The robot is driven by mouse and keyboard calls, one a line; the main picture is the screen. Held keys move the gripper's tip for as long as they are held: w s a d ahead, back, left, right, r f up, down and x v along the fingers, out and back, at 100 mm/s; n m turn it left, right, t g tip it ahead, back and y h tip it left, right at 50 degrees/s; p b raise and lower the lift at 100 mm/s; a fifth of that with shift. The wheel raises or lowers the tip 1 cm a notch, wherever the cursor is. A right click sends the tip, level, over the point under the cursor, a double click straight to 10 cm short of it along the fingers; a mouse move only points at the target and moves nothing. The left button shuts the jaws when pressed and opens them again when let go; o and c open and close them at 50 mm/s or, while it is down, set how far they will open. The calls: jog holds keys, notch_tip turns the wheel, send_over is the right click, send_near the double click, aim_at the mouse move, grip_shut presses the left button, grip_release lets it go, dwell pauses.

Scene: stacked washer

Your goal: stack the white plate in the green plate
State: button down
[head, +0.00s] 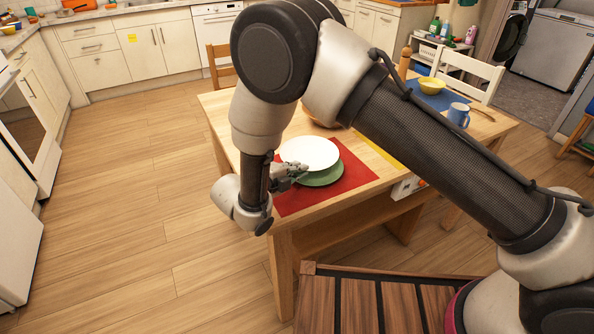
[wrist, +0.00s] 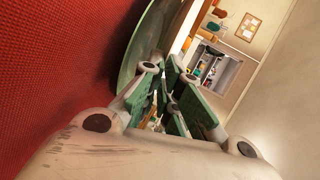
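The white plate (head: 310,151) is over the back-left part of the green plate (head: 325,178) in the head view, so the green one shows only along its front and right. I cannot tell whether the white plate rests in it or is above it. The green plate (wrist: 150,45) lies on the red mat in the wrist view, left of my fingers. My gripper (head: 292,172) is at the white plate's front-left rim. In the wrist view my gripper (wrist: 170,78) has its fingertips close together; whether they hold the rim is unclear. No white plate is clearly identifiable there.
The red mat (head: 290,203) lies at the near left corner of the wooden table (head: 215,103). A yellow bowl (head: 432,86) and a blue mug (head: 458,115) stand at the right end. Chairs (head: 466,72) stand around the table. The floor on the left is clear.

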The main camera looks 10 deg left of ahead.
jog(key=shift+f, duration=0.2)
jog(key=shift+f, duration=0.1)
jog(key=shift+f, duration=0.25)
jog(key=c, duration=1.9)
grip_release()
jog(key=shift+r, duration=0.1)
jog(key=shift+s+a+r, duration=0.15)
jog(key=shift+r, duration=0.2)
jog(key=v, duration=1.1)
jog(key=shift+s+a, duration=0.1)
jog(key=shift+s, duration=0.15)
jog(key=shift+r, duration=0.15)
